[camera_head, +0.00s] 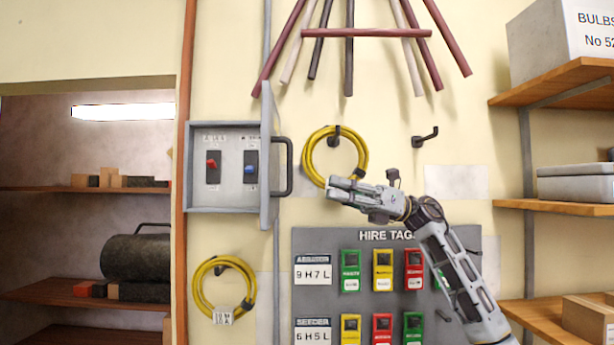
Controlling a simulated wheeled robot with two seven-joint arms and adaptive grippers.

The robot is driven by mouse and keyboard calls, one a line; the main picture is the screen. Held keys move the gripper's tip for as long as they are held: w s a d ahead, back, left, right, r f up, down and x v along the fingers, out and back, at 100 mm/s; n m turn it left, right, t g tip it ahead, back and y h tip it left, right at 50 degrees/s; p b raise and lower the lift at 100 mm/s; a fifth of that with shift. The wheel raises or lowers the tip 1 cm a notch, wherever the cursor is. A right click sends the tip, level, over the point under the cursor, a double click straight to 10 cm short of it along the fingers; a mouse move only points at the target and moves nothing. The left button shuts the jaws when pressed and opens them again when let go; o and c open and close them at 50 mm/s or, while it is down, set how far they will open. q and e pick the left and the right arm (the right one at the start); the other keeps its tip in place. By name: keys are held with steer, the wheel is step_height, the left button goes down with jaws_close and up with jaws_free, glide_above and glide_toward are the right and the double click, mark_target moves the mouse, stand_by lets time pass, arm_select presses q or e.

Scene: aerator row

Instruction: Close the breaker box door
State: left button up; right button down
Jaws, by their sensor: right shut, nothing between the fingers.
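The grey breaker box (200,193) is on the wall at left of centre, with a red switch (212,164) and a blue switch (250,168) in view inside it. Its door (266,135) stands open, seen nearly edge-on at the box's right side. A dark handle (288,168) sticks out to the right from the door. My right gripper (332,188) is shut and empty, to the right of the handle and a little lower, apart from it in the picture. It overlaps the lower part of a yellow cable coil. My left gripper is not in view.
The yellow coil (308,163) hangs on a hook beside the handle; another coil (200,289) hangs below the box. A grey tag board (330,243) is under my right gripper. Shelves (550,83) stand at the right. An empty hook (425,137) is on the wall.

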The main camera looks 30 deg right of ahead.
steer(key=s+d+r+n+h, duration=0.2)
steer(key=s+d+h, duration=0.1)
steer(key=s, duration=0.4)
steer(key=shift+s+d+r+n+g, duration=0.15)
steer(key=shift+d+r+n+g, duration=0.2)
steer(key=shift+n+g, duration=0.05)
steer(key=shift+a, duration=0.15)
steer(key=p+x, duration=0.3)
steer(key=x, duration=1)
steer(key=shift+a+p, duration=0.35)
steer(key=shift+p, duration=0.05)
steer(key=shift+f, duration=0.15)
